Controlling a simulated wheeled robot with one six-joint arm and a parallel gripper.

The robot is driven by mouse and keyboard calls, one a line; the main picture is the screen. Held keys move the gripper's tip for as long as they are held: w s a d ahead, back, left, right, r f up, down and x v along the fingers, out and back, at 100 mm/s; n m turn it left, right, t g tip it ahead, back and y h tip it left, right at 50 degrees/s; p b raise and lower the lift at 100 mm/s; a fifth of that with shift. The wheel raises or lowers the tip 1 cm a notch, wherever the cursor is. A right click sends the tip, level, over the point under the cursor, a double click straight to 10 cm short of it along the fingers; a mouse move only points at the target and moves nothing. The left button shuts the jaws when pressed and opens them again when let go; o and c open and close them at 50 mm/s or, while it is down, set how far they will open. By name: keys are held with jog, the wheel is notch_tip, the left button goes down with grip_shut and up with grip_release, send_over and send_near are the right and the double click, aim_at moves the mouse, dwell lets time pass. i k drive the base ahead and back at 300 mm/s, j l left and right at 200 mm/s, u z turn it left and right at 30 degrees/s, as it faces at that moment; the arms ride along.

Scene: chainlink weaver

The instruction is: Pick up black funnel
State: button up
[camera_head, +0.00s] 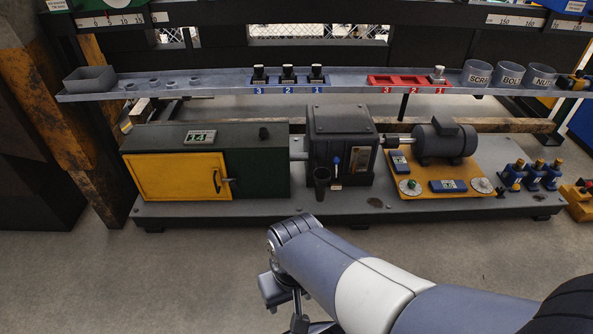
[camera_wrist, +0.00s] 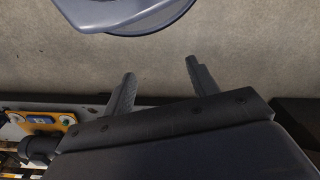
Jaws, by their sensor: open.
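A small black funnel (camera_head: 322,179) stands upright on the grey machine base, in front of the dark gearbox housing (camera_head: 341,140). My gripper (camera_wrist: 160,68) is open in the wrist view, with its two fingers spread and nothing between them. In the head view my arm reaches in from the lower right and ends below the machine base, apart from the funnel. My gripper's fingers cannot be made out clearly there. The funnel cannot be made out in the wrist view.
The machine base (camera_head: 263,211) carries a green cabinet with a yellow door (camera_head: 178,177), a motor (camera_head: 445,140) and blue-bodied valves (camera_head: 534,175). A grey shelf (camera_head: 215,82) with a blue rack, a red rack and labelled cups runs above. The floor in front is clear.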

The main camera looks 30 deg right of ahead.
aim_at(321, 175)
jog(key=z, duration=1.05)
jog(key=i+z, duration=0.25)
jog(key=i, duration=0.25)
jog(key=i+j+z, duration=0.2)
jog(key=i, duration=0.3)
